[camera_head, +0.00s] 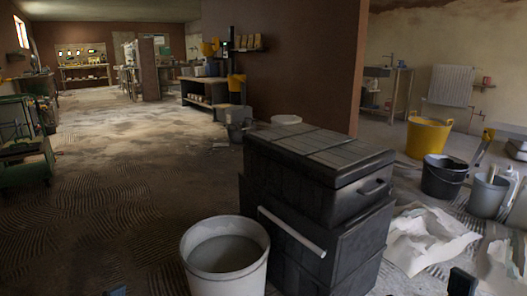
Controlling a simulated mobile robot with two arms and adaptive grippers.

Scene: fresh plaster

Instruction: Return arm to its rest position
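Only small dark tips show at the bottom edge of the head view. One, apparently part of my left gripper (116,291), is at the lower left. The other, apparently part of my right gripper (462,282), is at the lower right, in front of the crumpled white sheet. The rest of both grippers and nearly all of both arms are out of frame. I cannot tell whether either is open or shut, and no held object is visible.
A stacked black toolbox (318,185) with a pale handle stands close in front. A white bucket (226,262) of grey material is beside it. A crumpled white sheet (428,238), a yellow tub (428,136) and a black bucket (443,178) are right. Left floor is open.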

